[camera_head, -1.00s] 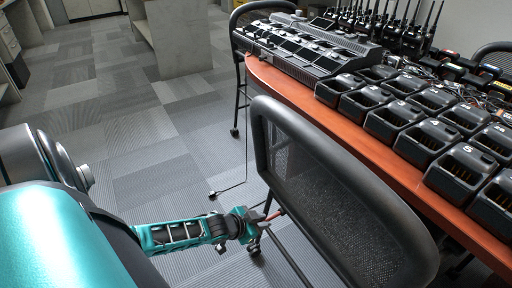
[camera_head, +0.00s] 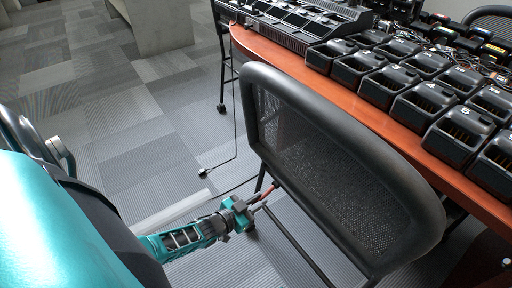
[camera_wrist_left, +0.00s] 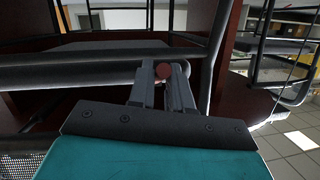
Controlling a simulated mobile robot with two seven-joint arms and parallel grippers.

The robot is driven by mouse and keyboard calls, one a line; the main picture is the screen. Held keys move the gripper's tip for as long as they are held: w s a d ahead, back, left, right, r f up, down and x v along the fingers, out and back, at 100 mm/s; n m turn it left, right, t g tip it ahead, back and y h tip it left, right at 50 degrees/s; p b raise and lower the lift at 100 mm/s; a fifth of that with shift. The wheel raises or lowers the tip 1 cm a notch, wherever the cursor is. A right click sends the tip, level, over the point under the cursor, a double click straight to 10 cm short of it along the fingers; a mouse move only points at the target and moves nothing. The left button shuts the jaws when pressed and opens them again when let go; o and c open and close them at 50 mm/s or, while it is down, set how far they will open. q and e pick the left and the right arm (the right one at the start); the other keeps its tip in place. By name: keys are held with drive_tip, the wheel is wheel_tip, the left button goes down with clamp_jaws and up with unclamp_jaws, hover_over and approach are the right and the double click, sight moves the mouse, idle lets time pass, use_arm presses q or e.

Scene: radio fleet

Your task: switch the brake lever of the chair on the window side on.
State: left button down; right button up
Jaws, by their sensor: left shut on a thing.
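The near chair has a black mesh back (camera_head: 345,165) and stands at the red-brown table's edge. Its brake lever (camera_head: 275,184) has a red end and sits low at the chair's left side; the red end also shows in the left wrist view (camera_wrist_left: 163,71). My left gripper (camera_head: 264,199) is shut on the lever, and in the wrist view its two fingers (camera_wrist_left: 163,88) stand on either side of the red end. Part of the lever is hidden by the fingers. My right gripper is not in view. No window shows in the head view.
The table (camera_head: 310,79) holds several black radio chargers (camera_head: 425,100). Another chair (camera_head: 492,20) stands behind it at the top right. A thin cable ends in a plug (camera_head: 203,172) on the carpet. The floor at the left is open.

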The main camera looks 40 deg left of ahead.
use_arm(q)
drive_tip(key=shift+w+r, duration=0.1)
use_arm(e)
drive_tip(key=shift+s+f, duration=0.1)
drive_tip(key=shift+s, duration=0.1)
use_arm(q)
drive_tip(key=c, duration=1.1)
unclamp_jaws()
drive_tip(key=shift+s, duration=0.45)
drive_tip(key=p+v, duration=0.4)
drive_tip(key=v, duration=0.8)
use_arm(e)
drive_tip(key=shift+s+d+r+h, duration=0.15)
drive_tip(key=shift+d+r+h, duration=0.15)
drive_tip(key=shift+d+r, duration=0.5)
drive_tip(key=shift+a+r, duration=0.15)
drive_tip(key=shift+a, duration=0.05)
